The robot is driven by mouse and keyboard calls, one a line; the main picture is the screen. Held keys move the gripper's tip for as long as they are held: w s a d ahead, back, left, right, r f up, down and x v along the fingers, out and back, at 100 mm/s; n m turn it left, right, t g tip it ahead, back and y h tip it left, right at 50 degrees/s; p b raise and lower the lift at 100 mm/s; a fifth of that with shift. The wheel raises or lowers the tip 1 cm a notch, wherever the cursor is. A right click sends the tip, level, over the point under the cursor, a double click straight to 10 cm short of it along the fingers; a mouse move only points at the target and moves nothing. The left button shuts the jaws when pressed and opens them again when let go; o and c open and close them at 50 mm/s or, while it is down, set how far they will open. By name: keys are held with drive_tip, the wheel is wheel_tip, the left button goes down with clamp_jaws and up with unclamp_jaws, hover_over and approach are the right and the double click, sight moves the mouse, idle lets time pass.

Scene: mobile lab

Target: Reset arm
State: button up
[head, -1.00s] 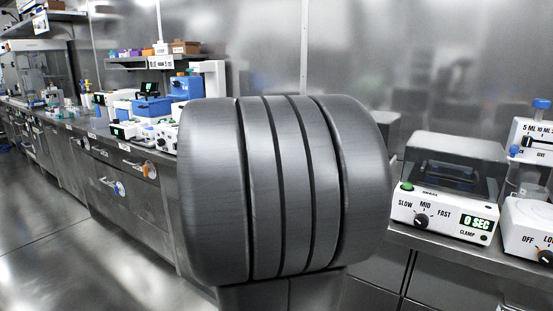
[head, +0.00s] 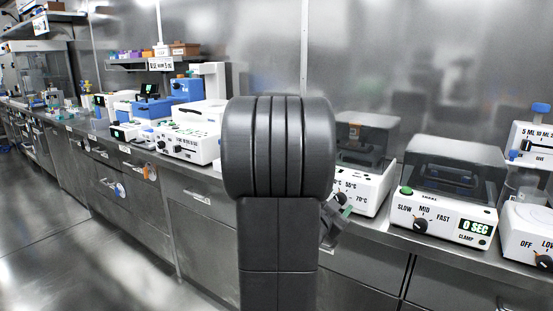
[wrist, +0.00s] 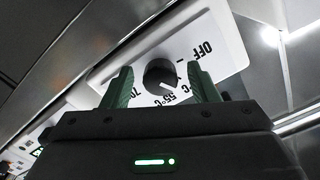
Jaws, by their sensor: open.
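My gripper (wrist: 161,80) is open, with its two green fingers apart and nothing between them touching. In the wrist view it faces a white panel (wrist: 232,50) with a black knob (wrist: 160,76) and temperature marks, including OFF and 55°C. The knob appears between the fingertips, beyond them; the exact gap cannot be told. In the head view my gripper (head: 336,221) shows only partly, right of my dark arm, in front of the bench edge. The white temperature device (head: 371,191) with a dark, see-through lid stands behind it, partly hidden by my arm.
A white shaker (head: 444,217) with a SLOW, MID, FAST dial and a "0 SEC" display stands on the right bench. Another white device (head: 527,232) is at the far right. White and blue instruments (head: 190,140) line the left bench. The floor (head: 100,255) at left is clear.

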drive_tip(key=s+a+n+p, duration=0.3)
drive_tip(key=s+n+p, duration=0.2)
drive_tip(key=n+p, duration=0.1)
drive_tip(key=shift+n, duration=0.4)
drive_tip(key=shift+s+a+r, duration=0.1)
idle(0.5)
